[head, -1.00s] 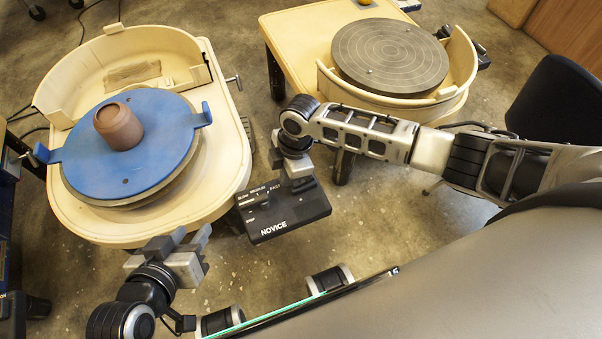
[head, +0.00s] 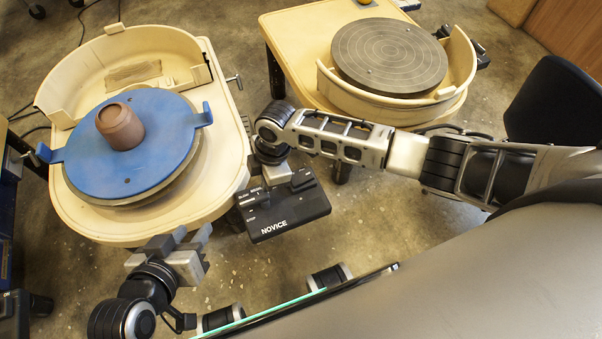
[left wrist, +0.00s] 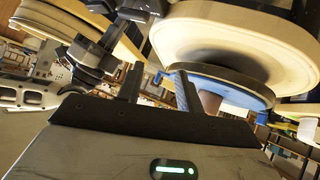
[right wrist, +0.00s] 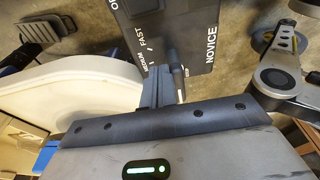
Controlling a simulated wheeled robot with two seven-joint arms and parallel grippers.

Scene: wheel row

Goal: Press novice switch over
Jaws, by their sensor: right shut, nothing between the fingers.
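The black switch box marked NOVICE (head: 285,218) hangs between the two wheel tables, with STOP, MEDIUM and FAST lettering on its top. A dark raised block (head: 301,180) sits at its back right. My right gripper (head: 268,183) is over the box's back left part, shut and empty. In the right wrist view, the shut fingers (right wrist: 158,88) reach to the box (right wrist: 195,30), beside a dark upright post (right wrist: 175,62). I cannot tell whether they touch it. My left gripper (head: 190,243) is open and empty, left of and nearer than the box; its fingers (left wrist: 157,88) stand apart.
The left wheel table (head: 225,175) carries a blue bat (head: 85,165) with a brown clay pot (head: 120,127). The right wheel table (head: 290,30) has a bare grey wheel head (head: 390,55). A dark chair (head: 555,110) stands at the right. Bare floor shows below the box.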

